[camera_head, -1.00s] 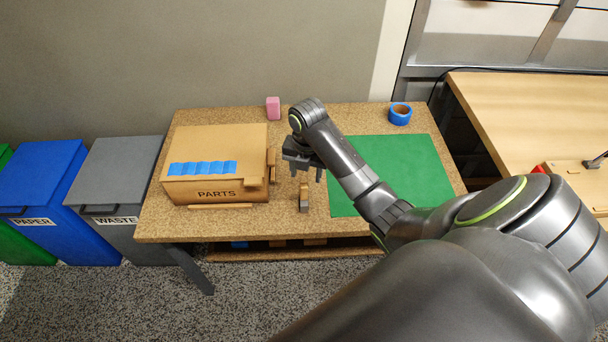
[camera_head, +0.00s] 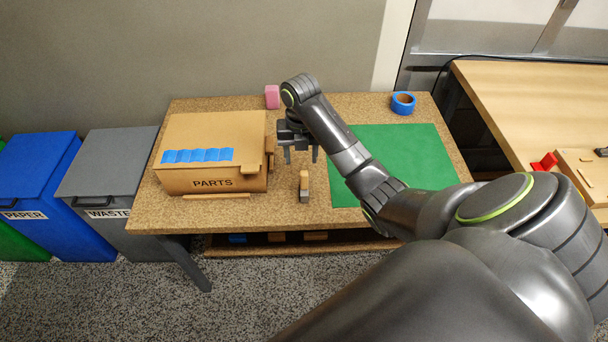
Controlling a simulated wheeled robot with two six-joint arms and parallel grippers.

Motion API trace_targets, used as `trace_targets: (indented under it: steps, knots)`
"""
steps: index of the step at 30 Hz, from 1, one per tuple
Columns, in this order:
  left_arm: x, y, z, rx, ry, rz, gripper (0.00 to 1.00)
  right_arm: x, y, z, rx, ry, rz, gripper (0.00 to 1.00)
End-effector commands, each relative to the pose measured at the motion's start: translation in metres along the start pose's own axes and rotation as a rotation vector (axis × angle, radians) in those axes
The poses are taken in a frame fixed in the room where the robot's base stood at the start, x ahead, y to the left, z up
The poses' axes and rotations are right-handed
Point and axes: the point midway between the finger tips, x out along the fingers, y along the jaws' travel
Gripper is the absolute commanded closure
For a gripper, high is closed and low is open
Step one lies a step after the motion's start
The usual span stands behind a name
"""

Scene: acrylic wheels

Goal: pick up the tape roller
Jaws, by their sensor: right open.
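A small upright item with a tan top and a grey base, which looks like the tape roller (camera_head: 304,187), stands on the cork-coloured table between the parts box and the green mat. My right gripper (camera_head: 301,160) is open and empty, with its fingers pointing down. In the picture it is just above and behind the small item, apart from it; its exact height is hard to tell. My left gripper is not in view.
The cardboard parts box (camera_head: 213,184), with blue strips on its lid, is left of the gripper. A green mat (camera_head: 405,150) lies to the right. A pink block (camera_head: 272,96) and a blue tape roll (camera_head: 403,103) are at the back. Bare table surrounds the small item.

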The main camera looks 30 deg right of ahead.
Motion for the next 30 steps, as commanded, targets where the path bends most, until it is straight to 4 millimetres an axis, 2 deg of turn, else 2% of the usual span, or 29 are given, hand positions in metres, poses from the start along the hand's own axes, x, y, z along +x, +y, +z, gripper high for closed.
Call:
trace_targets:
  steps: [1, 13, 23, 30]
  knots:
    - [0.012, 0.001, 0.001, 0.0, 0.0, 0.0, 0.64, 0.012, 0.0, 0.0, 0.0, 0.0, 0.0, 0.49]
    - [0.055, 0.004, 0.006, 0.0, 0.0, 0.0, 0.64, 0.055, 0.0, 0.0, 0.0, 0.0, 0.0, 0.49]
    - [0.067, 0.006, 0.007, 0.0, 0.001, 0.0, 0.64, 0.068, -0.001, 0.0, 0.001, 0.0, 0.0, 0.49]
    - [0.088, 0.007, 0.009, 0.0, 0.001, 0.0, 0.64, 0.095, -0.007, -0.003, 0.001, 0.001, -0.001, 0.49]
